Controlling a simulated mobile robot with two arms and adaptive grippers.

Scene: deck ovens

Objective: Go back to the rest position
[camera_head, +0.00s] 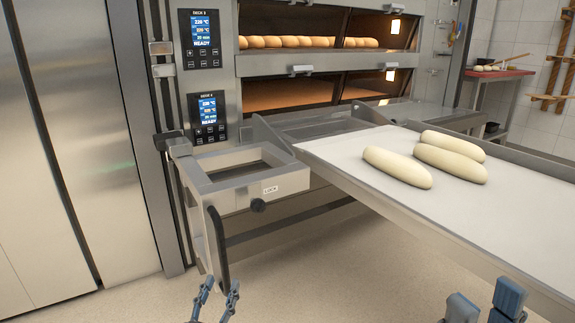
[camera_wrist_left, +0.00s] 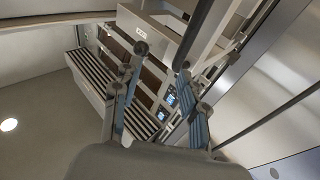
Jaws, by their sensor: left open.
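My left gripper (camera_head: 215,297) is low in the head view, below the metal frame at the front of the oven. Its two fingers stand apart with nothing between them. In the left wrist view my left gripper (camera_wrist_left: 163,57) also shows open and empty, with the oven front behind it. My right gripper (camera_head: 485,300) is at the bottom right, in front of the loading belt's near edge. Only its blue finger parts show, and its jaw state is unclear. No held object is seen there.
A pale loading belt (camera_head: 335,150) carries three dough loaves (camera_head: 398,166) at the right. The deck oven (camera_head: 270,63) has bread on its upper deck. A metal frame (camera_head: 215,192) with a dark handle (camera_head: 217,250) juts out beside the belt. Floor (camera_head: 120,303) shows clear at lower left.

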